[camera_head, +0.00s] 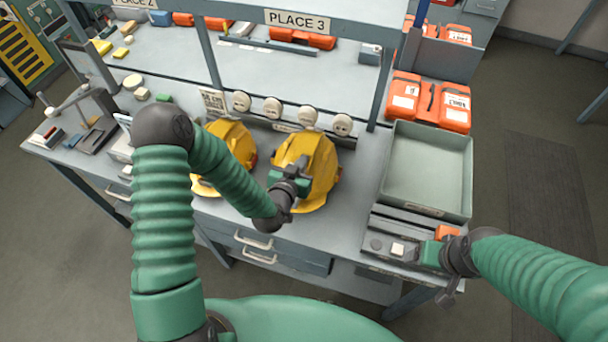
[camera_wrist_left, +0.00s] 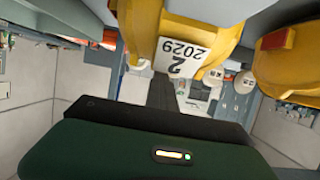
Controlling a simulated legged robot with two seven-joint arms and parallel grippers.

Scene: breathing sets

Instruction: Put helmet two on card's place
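Helmet two (camera_head: 315,160) is the right one of two yellow helmets on the bench. Its label, with a 2 and 2029, shows upside down in the left wrist view (camera_wrist_left: 186,48). My left gripper (camera_head: 289,182) is at the front of this helmet, very close to or touching it; its fingertips are hidden. The other helmet (camera_head: 232,138) stands to the left, partly behind my left arm. A white printed card (camera_head: 213,101) stands behind it. My right gripper (camera_head: 433,254) is low at the bench's right front corner, beside an orange piece (camera_head: 447,232); its fingers are unclear.
Several round white discs (camera_head: 272,107) line the bench behind the helmets. An empty grey-green tray (camera_head: 428,165) stands to the right, with orange packs (camera_head: 431,101) behind it. The PLACE 3 shelf (camera_head: 300,22) and its posts stand above the bench. Drawers (camera_head: 262,247) are below the front edge.

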